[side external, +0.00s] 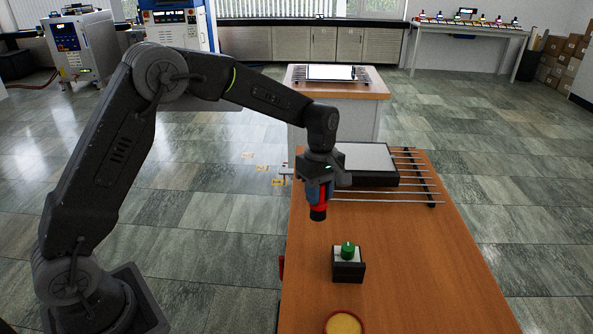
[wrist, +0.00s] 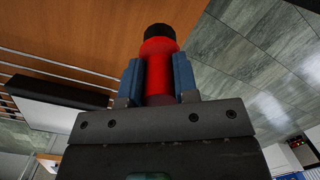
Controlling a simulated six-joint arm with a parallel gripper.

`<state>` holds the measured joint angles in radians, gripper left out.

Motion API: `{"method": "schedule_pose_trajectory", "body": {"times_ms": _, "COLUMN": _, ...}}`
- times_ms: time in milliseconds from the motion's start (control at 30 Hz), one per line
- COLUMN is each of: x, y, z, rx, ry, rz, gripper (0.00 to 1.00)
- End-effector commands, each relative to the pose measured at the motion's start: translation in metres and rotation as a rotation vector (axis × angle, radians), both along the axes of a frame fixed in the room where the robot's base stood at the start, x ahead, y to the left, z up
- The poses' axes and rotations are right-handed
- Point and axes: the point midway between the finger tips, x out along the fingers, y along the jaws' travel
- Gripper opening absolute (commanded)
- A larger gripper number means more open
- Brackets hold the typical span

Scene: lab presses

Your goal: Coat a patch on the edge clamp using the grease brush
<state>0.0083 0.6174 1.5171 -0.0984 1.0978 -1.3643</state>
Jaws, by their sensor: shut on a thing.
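My gripper (side external: 319,190) points down over the left side of the wooden table. It is shut on a red object with a black end (side external: 318,212), apparently the grease brush. In the wrist view its red body (wrist: 158,72) sits between my two blue finger pads (wrist: 158,82), with the black end outward. No bristles can be made out. A small red part (side external: 281,267) shows at the table's left edge; it may be the edge clamp, mostly hidden. A round pot with a red rim and yellow content (side external: 344,325) stands at the front, cut by the frame.
A black box with a green knob (side external: 348,262) stands on the wooden table (side external: 420,260) in front of my gripper. A flat dark-framed panel (side external: 368,160) and several metal rods (side external: 405,190) lie behind. The table's right side is clear.

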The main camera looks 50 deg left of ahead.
Motion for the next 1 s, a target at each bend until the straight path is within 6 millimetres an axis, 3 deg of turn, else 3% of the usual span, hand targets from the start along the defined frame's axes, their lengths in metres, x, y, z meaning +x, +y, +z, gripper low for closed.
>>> {"method": "schedule_pose_trajectory", "body": {"times_ms": 33, "x": -0.009, "y": -0.026, "z": 0.000, "rx": -0.015, "ry": 0.017, "rz": -0.010, "gripper": 0.04}}
{"method": "schedule_pose_trajectory", "body": {"times_ms": 200, "x": -0.045, "y": -0.098, "z": -0.002, "rx": -0.069, "ry": 0.073, "rz": -0.006, "gripper": 0.04}}
{"method": "schedule_pose_trajectory", "body": {"times_ms": 433, "x": -0.095, "y": -0.167, "z": -0.004, "rx": -0.130, "ry": 0.132, "rz": 0.001, "gripper": 0.04}}
{"method": "schedule_pose_trajectory", "body": {"times_ms": 633, "x": -0.117, "y": -0.191, "z": -0.004, "rx": -0.155, "ry": 0.156, "rz": 0.007, "gripper": 0.04}}
{"method": "schedule_pose_trajectory", "body": {"times_ms": 1000, "x": -0.121, "y": -0.194, "z": -0.031, "rx": -0.157, "ry": 0.162, "rz": 0.009, "gripper": 0.04}}
